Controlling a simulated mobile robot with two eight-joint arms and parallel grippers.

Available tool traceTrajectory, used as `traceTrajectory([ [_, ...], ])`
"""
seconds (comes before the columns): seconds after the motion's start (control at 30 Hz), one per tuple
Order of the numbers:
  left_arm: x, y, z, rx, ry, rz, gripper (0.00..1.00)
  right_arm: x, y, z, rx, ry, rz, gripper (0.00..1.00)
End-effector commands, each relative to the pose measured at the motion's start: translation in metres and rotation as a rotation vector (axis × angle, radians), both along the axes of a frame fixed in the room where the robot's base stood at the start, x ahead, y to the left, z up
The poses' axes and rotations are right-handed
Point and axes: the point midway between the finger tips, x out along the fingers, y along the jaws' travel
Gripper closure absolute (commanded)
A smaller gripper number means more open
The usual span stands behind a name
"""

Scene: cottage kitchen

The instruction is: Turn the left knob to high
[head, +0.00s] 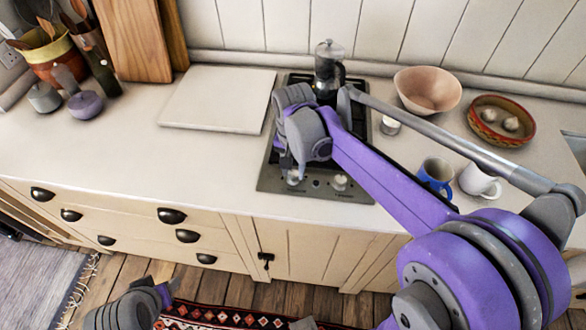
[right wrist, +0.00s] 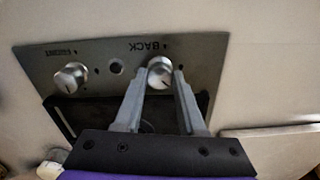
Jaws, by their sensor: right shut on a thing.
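The dark cooktop (head: 354,184) is set in the counter, with two silver knobs on its front panel. The left knob (head: 293,177) is partly hidden by my right gripper (head: 291,170). In the right wrist view this left knob (right wrist: 160,72) sits between the fingertips of my right gripper (right wrist: 159,78), which is shut on it. The right knob (head: 340,182) stands free and also shows in the right wrist view (right wrist: 70,77). The knob's pointer cannot be read. My left gripper (head: 150,298) is low at the bottom left, away from the counter; its fingers are unclear.
A French press (head: 328,70) stands at the cooktop's back. A white board (head: 218,98) lies to the left. A pink bowl (head: 428,90), a patterned bowl (head: 502,120), a blue mug (head: 436,172) and a white mug (head: 480,181) stand to the right. The front-left counter is clear.

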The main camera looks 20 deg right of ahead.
Motion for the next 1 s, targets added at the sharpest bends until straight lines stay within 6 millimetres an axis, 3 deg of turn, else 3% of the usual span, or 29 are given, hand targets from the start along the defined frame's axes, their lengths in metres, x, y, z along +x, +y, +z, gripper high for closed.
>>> traceTrajectory([
  [0.6, -0.0022, 0.0000, -0.0067, 0.000, 0.004, 0.000, 0.50, 0.0001, -0.0006, 0.0003, 0.000, 0.000, 0.550, 1.00],
  [1.0, -0.0026, 0.0000, -0.0082, 0.000, 0.005, 0.000, 0.50, 0.0001, -0.0008, 0.0005, 0.000, -0.001, 0.736, 1.00],
])
